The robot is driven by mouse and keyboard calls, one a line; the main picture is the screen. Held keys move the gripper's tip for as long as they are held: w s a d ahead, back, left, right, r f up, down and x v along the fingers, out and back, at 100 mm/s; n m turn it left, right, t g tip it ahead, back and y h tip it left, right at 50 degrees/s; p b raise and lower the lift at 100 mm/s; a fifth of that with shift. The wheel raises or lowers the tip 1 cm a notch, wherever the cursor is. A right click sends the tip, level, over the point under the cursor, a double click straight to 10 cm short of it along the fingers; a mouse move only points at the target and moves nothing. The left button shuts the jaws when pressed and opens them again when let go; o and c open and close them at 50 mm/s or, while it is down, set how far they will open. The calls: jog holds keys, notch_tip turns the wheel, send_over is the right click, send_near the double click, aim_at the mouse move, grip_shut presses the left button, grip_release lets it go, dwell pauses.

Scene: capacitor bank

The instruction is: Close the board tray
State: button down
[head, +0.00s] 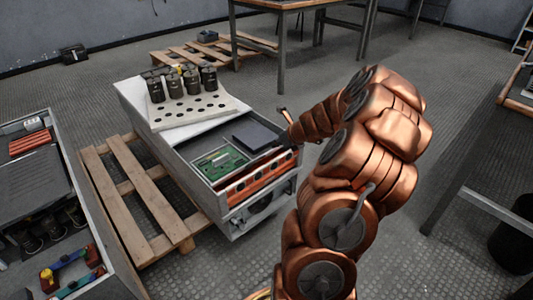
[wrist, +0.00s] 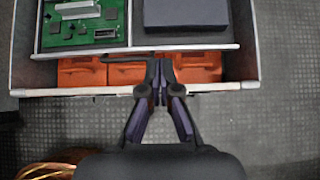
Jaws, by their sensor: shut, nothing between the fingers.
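The board tray (head: 205,180) is a grey-rimmed tray at the front of the white cabinet and sticks out from under its top. A green circuit board (head: 222,161) and a dark flat box (head: 254,137) lie in it. In the wrist view, the same board (wrist: 83,22) and box (wrist: 186,12) lie behind a pale inner edge, with orange parts (wrist: 198,68) in front. My gripper (wrist: 158,66) is shut and empty, over the orange parts, its tips close to that inner edge. I cannot tell whether they touch it. In the head view the fingers are hard to make out.
Several dark capacitors (head: 181,83) stand on a holed pale plate (head: 190,111) on the cabinet. A wooden pallet (head: 124,190) lies at its left, beside a grey bin (head: 85,190). A table (head: 470,150) stands at right. Floor between cabinet and right table is clear apart from my arm.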

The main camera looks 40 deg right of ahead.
aim_at(259, 150)
jog(key=b+x, duration=0.4)
jog(key=x, duration=0.4)
jog(key=shift+w+f, duration=0.1)
jog(key=shift+f, duration=0.15)
jog(key=shift+w+f, duration=0.35)
jog(key=shift+w, duration=0.15)
jog(key=shift+w+r, duration=0.1)
jog(key=shift+r, duration=0.05)
